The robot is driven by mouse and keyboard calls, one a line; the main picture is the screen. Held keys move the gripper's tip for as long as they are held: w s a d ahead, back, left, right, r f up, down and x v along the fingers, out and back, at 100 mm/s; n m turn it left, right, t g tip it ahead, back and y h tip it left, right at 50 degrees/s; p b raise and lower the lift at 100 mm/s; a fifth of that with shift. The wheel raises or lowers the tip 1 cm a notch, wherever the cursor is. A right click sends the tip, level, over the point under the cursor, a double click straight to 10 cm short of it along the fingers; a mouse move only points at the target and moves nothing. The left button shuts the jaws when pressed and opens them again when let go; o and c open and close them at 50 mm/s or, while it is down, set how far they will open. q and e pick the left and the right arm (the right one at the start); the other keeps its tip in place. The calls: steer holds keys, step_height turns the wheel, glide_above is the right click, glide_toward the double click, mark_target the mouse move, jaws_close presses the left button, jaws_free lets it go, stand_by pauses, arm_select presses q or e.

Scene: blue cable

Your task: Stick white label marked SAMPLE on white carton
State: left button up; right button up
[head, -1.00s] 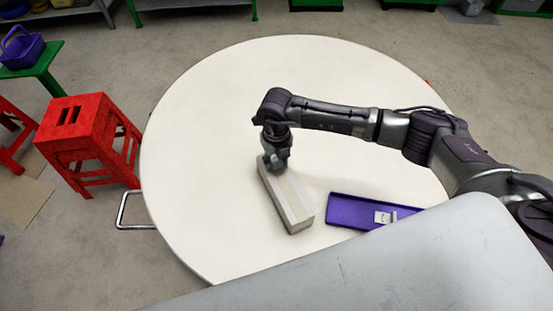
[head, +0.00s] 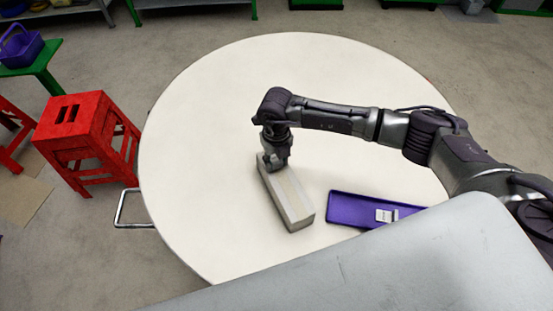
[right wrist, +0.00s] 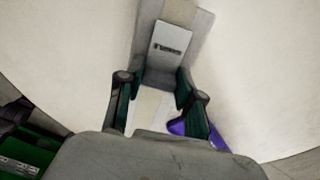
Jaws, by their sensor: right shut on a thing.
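The white carton (head: 289,203) lies on the round table as a long low box with a tan strip along its top. My right gripper (head: 274,164) points down at the carton's far end. In the right wrist view, a white label (right wrist: 169,45) with dark print too small to read shows at the tips of my right gripper (right wrist: 160,80), in front of the carton (right wrist: 199,30). The gripper is shut on this label. I cannot tell whether the label touches the carton. My left gripper is not in view.
A purple tray (head: 345,209) lies right of the carton and holds another small white piece with dark marks (head: 386,216). A red stool (head: 88,130) stands left of the table. The table's back and left are clear.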

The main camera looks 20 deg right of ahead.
mark_target(276, 161)
steer(key=shift+f, duration=0.3)
stand_by(0.6)
steer(key=o, duration=1)
steer(key=shift+r, duration=0.1)
steer(key=shift+r+p, duration=2.2)
steer(key=shift+r, duration=1.3)
steer(key=shift+f, duration=0.1)
